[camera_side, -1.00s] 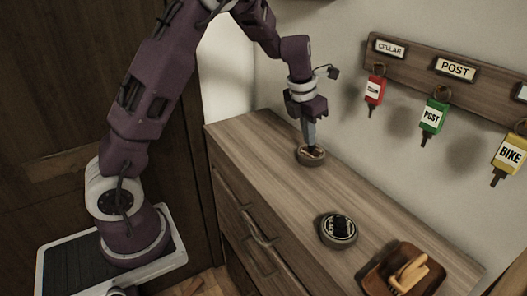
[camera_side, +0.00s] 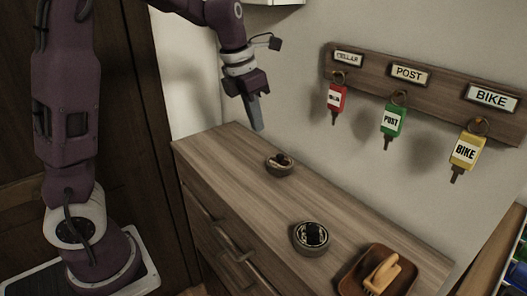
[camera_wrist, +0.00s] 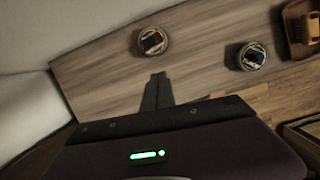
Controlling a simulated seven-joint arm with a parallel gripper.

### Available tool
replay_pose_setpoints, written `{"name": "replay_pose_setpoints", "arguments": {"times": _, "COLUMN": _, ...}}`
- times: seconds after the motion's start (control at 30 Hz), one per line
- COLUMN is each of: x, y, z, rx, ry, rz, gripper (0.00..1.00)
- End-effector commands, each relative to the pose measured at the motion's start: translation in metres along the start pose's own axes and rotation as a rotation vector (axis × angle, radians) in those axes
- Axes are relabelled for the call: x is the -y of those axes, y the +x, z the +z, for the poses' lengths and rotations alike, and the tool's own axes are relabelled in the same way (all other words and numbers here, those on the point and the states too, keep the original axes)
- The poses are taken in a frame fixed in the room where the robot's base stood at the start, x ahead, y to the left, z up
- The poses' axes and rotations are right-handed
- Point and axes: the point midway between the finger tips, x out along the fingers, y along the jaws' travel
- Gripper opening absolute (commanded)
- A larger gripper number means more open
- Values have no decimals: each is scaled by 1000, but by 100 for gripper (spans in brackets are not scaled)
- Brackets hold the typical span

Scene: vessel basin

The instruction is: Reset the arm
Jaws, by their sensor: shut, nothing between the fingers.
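My gripper (camera_side: 257,126) is shut and empty. In the side view it hangs in the air above the far left part of the wooden cabinet top, up and to the left of a small round tin (camera_side: 279,163). In the wrist view my shut fingers (camera_wrist: 157,80) point towards the cabinet top, with the same tin (camera_wrist: 153,41) beyond them and apart from them.
A second round tin (camera_side: 311,236) and a brown tray (camera_side: 352,279) with a wooden-handled tool (camera_side: 382,273) stand on the cabinet top (camera_side: 235,150). A wall rack (camera_side: 424,97) holds red (camera_side: 336,97), green (camera_side: 391,120) and yellow (camera_side: 466,150) key tags.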

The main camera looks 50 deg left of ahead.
Motion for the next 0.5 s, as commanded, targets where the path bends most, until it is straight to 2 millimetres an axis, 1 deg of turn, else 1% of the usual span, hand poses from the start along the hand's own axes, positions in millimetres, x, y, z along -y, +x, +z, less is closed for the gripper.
{"name": "replay_pose_setpoints", "arguments": {"times": 0.03, "x": 11, "y": -13, "z": -9, "rx": 23, "ry": 149, "rz": -22, "gripper": 0}}
{"name": "replay_pose_setpoints", "arguments": {"times": 0.07, "x": 20, "y": -22, "z": -17, "rx": 40, "ry": 284, "rz": -34, "gripper": 0}}
{"name": "replay_pose_setpoints", "arguments": {"times": 0.1, "x": 34, "y": -36, "z": -30, "rx": 69, "ry": 496, "rz": -45, "gripper": 0}}
{"name": "replay_pose_setpoints", "arguments": {"times": 0.17, "x": 56, "y": -54, "z": -54, "rx": 114, "ry": 857, "rz": -43, "gripper": 0}}
{"name": "replay_pose_setpoints", "arguments": {"times": 0.2, "x": 69, "y": -65, "z": -70, "rx": 141, "ry": 1102, "rz": -27, "gripper": 0}}
{"name": "replay_pose_setpoints", "arguments": {"times": 0.27, "x": 87, "y": -77, "z": -97, "rx": 171, "ry": 1471, "rz": 17, "gripper": 0}}
{"name": "replay_pose_setpoints", "arguments": {"times": 0.3, "x": 98, "y": -83, "z": -116, "rx": 179, "ry": 1716, "rz": 58, "gripper": 0}}
{"name": "replay_pose_setpoints", "arguments": {"times": 0.37, "x": 111, "y": -88, "z": -142, "rx": 171, "ry": 2061, "rz": 131, "gripper": 0}}
{"name": "replay_pose_setpoints", "arguments": {"times": 0.4, "x": 117, "y": -89, "z": -158, "rx": 151, "ry": 2268, "rz": 180, "gripper": 0}}
{"name": "replay_pose_setpoints", "arguments": {"times": 0.5, "x": 126, "y": -87, "z": -189, "rx": 69, "ry": 2678, "rz": 282, "gripper": 0}}
